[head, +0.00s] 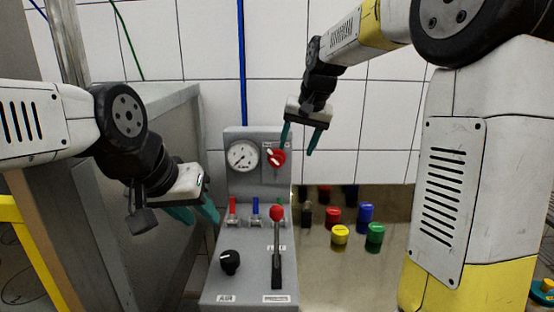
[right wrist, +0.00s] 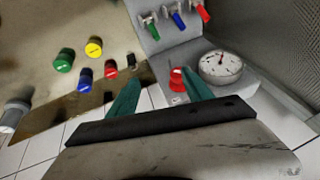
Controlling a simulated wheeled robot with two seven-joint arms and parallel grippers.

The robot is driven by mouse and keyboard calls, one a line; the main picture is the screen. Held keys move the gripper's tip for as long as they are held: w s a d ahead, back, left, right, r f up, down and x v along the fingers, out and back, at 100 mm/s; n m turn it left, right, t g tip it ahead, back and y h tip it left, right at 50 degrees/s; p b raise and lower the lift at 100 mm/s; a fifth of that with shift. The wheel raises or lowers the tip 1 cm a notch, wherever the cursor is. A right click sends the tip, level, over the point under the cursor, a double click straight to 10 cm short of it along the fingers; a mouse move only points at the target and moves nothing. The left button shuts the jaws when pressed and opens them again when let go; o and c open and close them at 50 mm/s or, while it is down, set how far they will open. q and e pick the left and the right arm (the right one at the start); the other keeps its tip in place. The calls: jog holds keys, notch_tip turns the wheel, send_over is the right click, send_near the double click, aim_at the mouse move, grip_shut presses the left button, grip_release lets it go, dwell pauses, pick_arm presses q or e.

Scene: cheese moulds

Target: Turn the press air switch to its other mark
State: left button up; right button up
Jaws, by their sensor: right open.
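The red rotary switch (head: 275,158) sits on the upright grey panel, just right of the round gauge. A white bar on its face appears slanted toward the upper left; the plate's marks are too small to read. My right gripper (head: 297,148) is open and empty, its teal fingers pointing down, above and to the right of the switch. In the right wrist view the red switch (right wrist: 177,80) shows beside one finger of the right gripper (right wrist: 160,77); contact cannot be told. My left gripper (head: 201,214) is open and empty, left of the panel.
The grey console carries the gauge (head: 242,156), small red, blue and green valves, a red-balled lever (head: 277,214) and a black knob (head: 230,262). Several coloured cylinders, such as the yellow one (head: 340,234), stand on the surface to the right. A tiled wall is behind.

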send_near(277, 158)
jog(key=f, duration=0.2)
jog(key=shift+h, duration=0.5)
jog(key=x, duration=0.5)
jog(key=a+x, duration=0.1)
jog(key=x, duration=0.2)
jog(key=shift+w+r, duration=0.2)
jog(key=shift+w, duration=0.1)
grip_shut()
